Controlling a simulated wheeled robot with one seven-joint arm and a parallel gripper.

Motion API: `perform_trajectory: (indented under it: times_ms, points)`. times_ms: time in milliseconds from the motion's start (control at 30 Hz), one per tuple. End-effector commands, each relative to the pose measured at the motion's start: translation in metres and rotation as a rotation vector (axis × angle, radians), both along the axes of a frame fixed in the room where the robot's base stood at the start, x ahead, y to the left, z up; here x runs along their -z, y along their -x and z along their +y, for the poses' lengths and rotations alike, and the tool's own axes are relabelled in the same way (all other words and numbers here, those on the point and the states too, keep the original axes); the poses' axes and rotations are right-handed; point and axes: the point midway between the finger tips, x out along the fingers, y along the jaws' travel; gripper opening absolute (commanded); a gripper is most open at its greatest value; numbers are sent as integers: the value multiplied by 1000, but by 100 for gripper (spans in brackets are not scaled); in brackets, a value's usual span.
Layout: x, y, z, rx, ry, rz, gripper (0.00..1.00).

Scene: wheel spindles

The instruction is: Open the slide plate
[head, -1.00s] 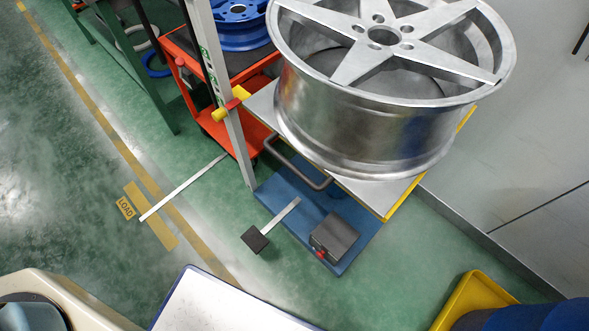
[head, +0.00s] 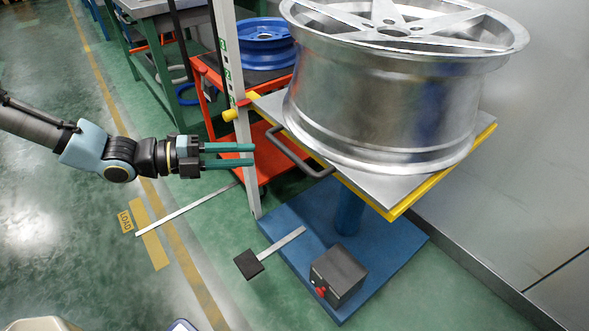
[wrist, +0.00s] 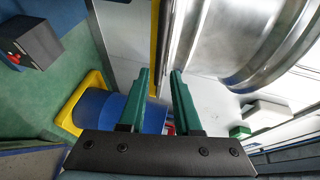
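The slide plate (head: 400,188) is a flat silver plate with a yellow edge, on a blue column. A large silver wheel (head: 385,100) stands on it. A grey bar handle (head: 297,160) sticks out from its near left side. My gripper (head: 253,155) comes in from the left, its two teal fingers apart and pointing at the handle. In the picture the fingertips end just left of the handle, with a gap and nothing between them. The wrist view shows the open fingertips (wrist: 160,72) below a yellow edge (wrist: 154,45) and the wheel (wrist: 220,40).
A white upright post (head: 237,140) with a yellow knob (head: 231,114) stands behind my fingers. A red cart (head: 262,160) holds a blue wheel. A black pedal (head: 248,264) and a dark box (head: 338,275) are low in front.

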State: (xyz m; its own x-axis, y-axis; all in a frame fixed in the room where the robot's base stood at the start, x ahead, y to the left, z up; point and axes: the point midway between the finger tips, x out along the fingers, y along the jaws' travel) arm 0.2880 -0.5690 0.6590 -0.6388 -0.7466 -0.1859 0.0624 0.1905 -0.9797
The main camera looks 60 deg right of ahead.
Motion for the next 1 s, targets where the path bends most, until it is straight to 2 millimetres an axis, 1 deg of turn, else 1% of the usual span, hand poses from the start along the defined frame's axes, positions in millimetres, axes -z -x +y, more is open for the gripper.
perform_trajectory:
  times_ms: [167, 400, 600, 800, 1000]
  points:
    - [4, 12, -14, -1, -2, 9, 32]
    - [13, 42, -47, 3, -4, 7, 32]
    - [18, 60, -69, 1, -3, 3, 32]
    - [20, 68, -79, -1, -5, 2, 32]
    - [20, 69, -80, -1, -5, 1, 32]
